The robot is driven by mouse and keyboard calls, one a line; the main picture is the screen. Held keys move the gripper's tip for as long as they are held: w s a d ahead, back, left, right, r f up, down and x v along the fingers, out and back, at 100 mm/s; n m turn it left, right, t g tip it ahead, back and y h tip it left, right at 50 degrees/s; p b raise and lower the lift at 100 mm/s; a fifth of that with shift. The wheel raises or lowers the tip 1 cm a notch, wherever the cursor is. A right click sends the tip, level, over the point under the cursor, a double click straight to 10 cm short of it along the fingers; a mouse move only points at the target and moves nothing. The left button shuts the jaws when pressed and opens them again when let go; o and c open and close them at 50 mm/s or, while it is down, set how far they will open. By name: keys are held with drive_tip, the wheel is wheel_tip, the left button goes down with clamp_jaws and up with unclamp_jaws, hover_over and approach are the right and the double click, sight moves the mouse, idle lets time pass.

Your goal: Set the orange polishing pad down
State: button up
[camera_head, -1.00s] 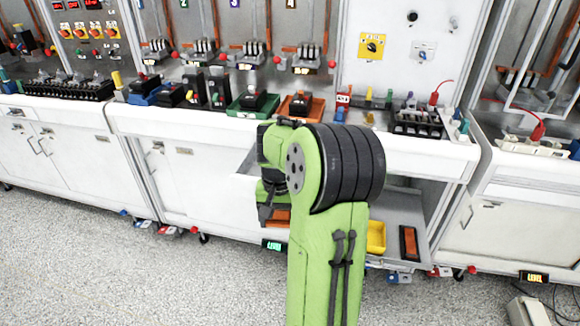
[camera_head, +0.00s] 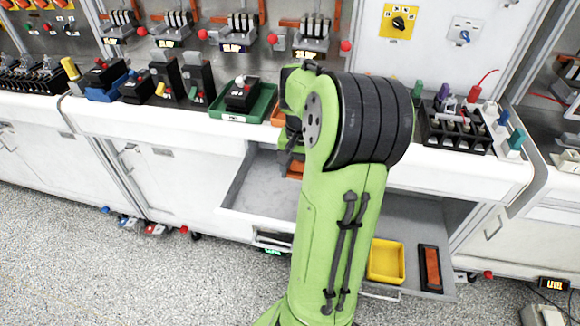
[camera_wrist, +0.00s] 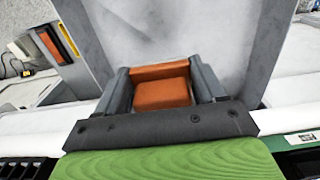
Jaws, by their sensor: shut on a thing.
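The orange polishing pad (camera_wrist: 162,92) is a block between the two dark fingers of my gripper (camera_wrist: 163,82) in the wrist view. My gripper is shut on it. In the head view only a small orange part of the pad (camera_head: 295,171) shows beside my green arm, over an open grey compartment in the white cabinet. My arm hides most of the gripper there. I cannot tell whether the pad touches the surface below.
The compartment's grey floor (camera_head: 262,188) is bare at left. A yellow tray (camera_head: 386,262) and a black holder with an orange insert (camera_head: 431,268) lie at its right. Above, the white counter carries a green tray (camera_head: 243,103), several breakers and a black rack (camera_head: 460,132).

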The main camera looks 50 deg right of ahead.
sight(289, 189)
drive_tip(key=shift+w+d+f, duration=0.1)
drive_tip(key=shift+w+d, duration=0.1)
wheel_tip(289, 189, down, 10)
drive_tip(key=b, duration=0.4)
drive_tip(key=shift+s+a, duration=0.1)
drive_tip(key=shift+r, duration=0.25)
drive_tip(key=shift+f, duration=0.1)
drive_tip(key=o, duration=0.6)
drive_tip(key=shift+f, duration=0.15)
drive_tip(key=shift+c, duration=0.2)
drive_tip(key=o, duration=0.4)
drive_tip(key=shift+o, duration=0.2)
